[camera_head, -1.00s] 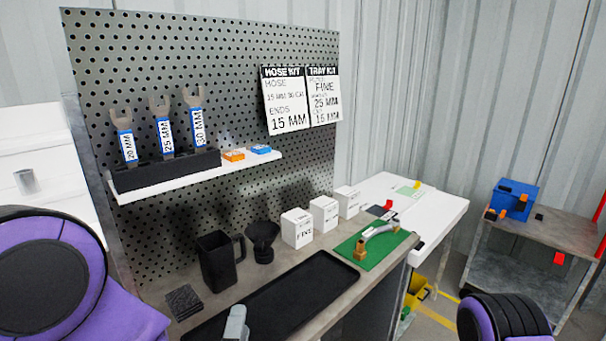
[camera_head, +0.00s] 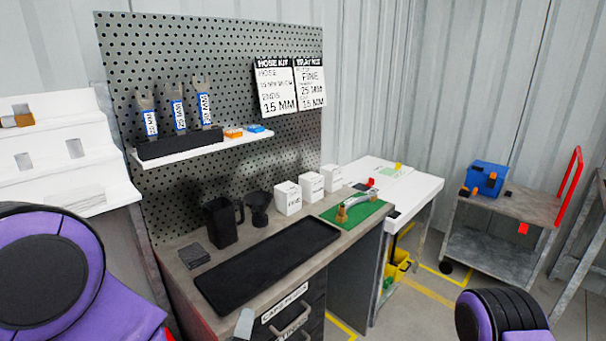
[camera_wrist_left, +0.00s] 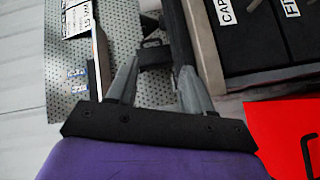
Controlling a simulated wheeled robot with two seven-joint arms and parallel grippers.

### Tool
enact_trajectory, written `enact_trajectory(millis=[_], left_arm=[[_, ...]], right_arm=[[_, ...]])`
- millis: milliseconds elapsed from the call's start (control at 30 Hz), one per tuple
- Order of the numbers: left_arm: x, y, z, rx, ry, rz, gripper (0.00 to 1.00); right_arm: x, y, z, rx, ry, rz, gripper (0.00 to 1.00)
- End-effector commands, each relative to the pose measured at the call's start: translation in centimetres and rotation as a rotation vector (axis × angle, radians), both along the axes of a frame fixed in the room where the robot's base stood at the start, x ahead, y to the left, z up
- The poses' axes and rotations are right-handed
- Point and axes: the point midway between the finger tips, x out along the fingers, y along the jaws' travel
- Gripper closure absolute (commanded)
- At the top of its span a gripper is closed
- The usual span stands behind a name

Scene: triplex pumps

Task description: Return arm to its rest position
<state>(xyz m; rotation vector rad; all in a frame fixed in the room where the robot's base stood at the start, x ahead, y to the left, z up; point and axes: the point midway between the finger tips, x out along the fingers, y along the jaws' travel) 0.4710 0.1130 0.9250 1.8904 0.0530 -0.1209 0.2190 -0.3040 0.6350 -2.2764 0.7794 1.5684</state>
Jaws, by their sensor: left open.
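My left arm (camera_head: 85,285), purple and black, comes in at the lower left of the head view. A grey tip of my left gripper (camera_head: 244,323) shows at the bottom edge, in front of the workbench (camera_head: 180,278). In the left wrist view my left gripper (camera_wrist_left: 160,76) is open, its two grey fingers apart with nothing held between them. Part of my right arm (camera_head: 500,318) shows at the lower right; its gripper is out of view.
A black tray (camera_head: 268,262), black jug (camera_head: 222,222), white boxes (camera_head: 288,198) and a green mat (camera_head: 372,214) with a hose are on the workbench. Wrenches (camera_head: 178,110) stand on the pegboard shelf. A cart (camera_head: 500,240) stands right, with clear floor before it.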

Motion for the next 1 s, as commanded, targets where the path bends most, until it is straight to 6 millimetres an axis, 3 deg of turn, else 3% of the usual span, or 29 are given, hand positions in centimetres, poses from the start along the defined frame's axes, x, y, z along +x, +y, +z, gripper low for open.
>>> enact_trajectory(millis=[167, 367, 467, 533, 600, 700, 833, 1000], left_arm=[[-0.5, 2.2, -4.4, 0.246, 0.159, -0.03, 0.49], [-3.2, 5.6, -11.7, 0.493, 0.412, -0.095, 0.49], [-6.2, 8.2, -16.2, 0.607, 0.58, -0.138, 0.49], [-9.4, 10.5, -19.8, 0.684, 0.725, -0.176, 0.49], [-13.6, 13.1, -23.2, 0.743, 0.883, -0.213, 0.49], [-19.2, 16.3, -26.4, 0.774, 1.062, -0.223, 0.49], [-24.0, 18.4, -28.3, 0.781, 1.183, -0.224, 0.49], [-25.4, 18.7, -28.8, 0.777, 1.213, -0.236, 0.49]], right_arm=[[0.0, 0.0, 0.0, 0.001, 0.0, 0.001, 0.0], [0.0, 0.0, 0.0, 0.001, 0.001, 0.001, 0.0], [0.0, 0.0, 0.0, 0.0, 0.001, 0.001, 0.0], [0.0, 0.0, 0.0, 0.001, 0.001, 0.001, 0.0], [0.0, 0.0, 0.0, 0.0, 0.001, 0.001, 0.0], [0.0, 0.0, 0.0, 0.001, 0.001, 0.001, 0.0], [0.0, 0.0, 0.0, 0.001, 0.001, 0.001, 0.0], [0.0, 0.0, 0.0, 0.0, 0.001, 0.001, 0.0]])
